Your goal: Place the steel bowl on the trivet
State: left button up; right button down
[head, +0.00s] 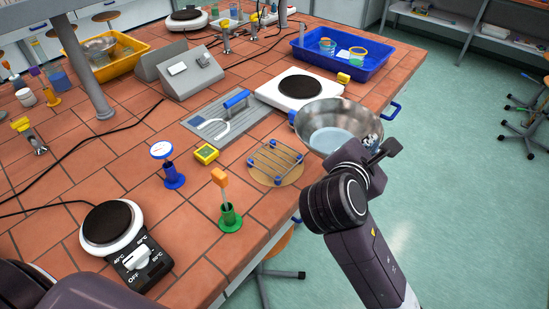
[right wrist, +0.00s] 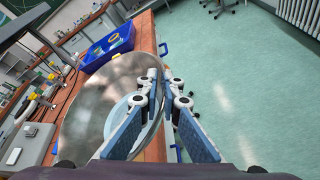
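The steel bowl (head: 318,113) is at the right edge of the tiled bench, right of the trivet, and sticks out past the edge. My right gripper (head: 380,150) is at its near right rim. In the right wrist view the gripper (right wrist: 160,82) has one finger inside the bowl (right wrist: 88,110) and one outside, closed on the rim. The gap under the bowl is hidden. The trivet (head: 275,160), a wire rack with blue corners, sits empty over a round cork-coloured disc near the bench edge. My left gripper is out of view.
A white hotplate (head: 283,95) stands behind the bowl, and a blue tray (head: 372,68) is farther back. A yellow box (head: 206,153) and a green stand with an orange-topped tool (head: 230,217) are left of the trivet. The floor lies right of the bench.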

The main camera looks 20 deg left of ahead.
jog(key=w+a+r+n+y, duration=0.2)
jog(key=w+a+y, duration=0.1)
jog(key=a, duration=0.2)
jog(key=w+a+r+n+g+y, duration=0.1)
jog(key=w+a+r+n+y, duration=0.2)
jog(key=a, duration=0.1)
jog(key=w+a+r+n+y+b, duration=0.1)
jog(key=w+a+r+n+y, duration=0.1)
jog(key=a, duration=0.3)
jog(key=shift+w+a+r+n+y, duration=0.3)
jog(key=shift+w+n+y, duration=0.2)
jog(key=shift+y, duration=0.2)
jog(key=shift+a+r+g, duration=0.3)
jog(key=shift+r+g, duration=0.1)
jog(key=shift+r, duration=0.1)
notch_tip(320, 180, down, 20)
jog(key=p, duration=0.2)
jog(key=shift+n+y, duration=0.3)
jog(key=shift+a, duration=0.1)
jog(key=c, duration=2.5)
grip_release()
jog(key=shift+f, duration=0.1)
jog(key=o, duration=0.3)
